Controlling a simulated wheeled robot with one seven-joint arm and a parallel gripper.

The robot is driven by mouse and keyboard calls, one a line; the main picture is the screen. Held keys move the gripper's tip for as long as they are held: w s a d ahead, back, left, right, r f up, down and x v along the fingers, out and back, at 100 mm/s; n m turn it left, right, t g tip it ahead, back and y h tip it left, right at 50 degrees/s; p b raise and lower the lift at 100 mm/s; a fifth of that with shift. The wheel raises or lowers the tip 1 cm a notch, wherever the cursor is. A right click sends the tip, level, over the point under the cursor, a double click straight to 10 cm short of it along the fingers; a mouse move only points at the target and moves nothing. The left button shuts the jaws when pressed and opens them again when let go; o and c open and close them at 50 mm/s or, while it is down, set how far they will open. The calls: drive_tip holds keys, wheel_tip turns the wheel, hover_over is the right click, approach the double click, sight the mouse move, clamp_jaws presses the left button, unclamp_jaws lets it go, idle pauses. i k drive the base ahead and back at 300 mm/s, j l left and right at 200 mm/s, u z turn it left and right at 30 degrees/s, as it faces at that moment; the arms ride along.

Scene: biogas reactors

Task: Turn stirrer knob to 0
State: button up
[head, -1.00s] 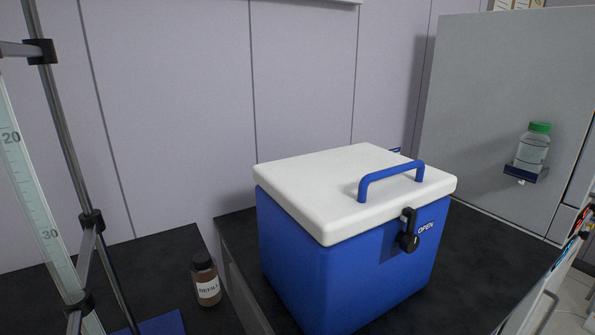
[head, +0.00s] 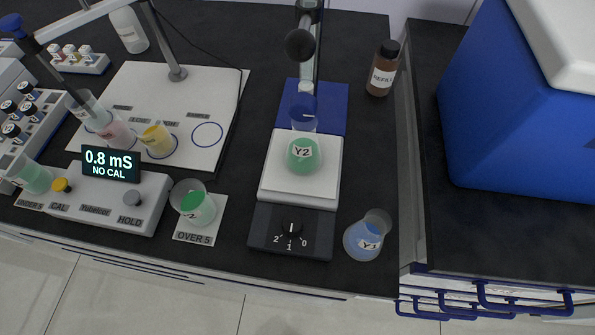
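The stirrer knob (head: 291,228) is a small black dial on the dark front panel (head: 262,232) of the stirrer. The marks 2, 1 and 0 run from left to right below it. A white line on the knob stands roughly in line with the 1. On the white stirrer plate (head: 275,183) stands a beaker labelled Y2 (head: 303,155) with green liquid. My gripper is not in view.
A beaker labelled Y1 (head: 366,238) with blue liquid stands just right of the stirrer panel. Another green beaker (head: 196,208) stands to its left, near the meter (head: 100,190). A brown bottle (head: 382,70) and the blue cooler (head: 520,120) are at right.

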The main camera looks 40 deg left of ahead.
sight(292, 223)
drive_tip(key=u, duration=1.05)
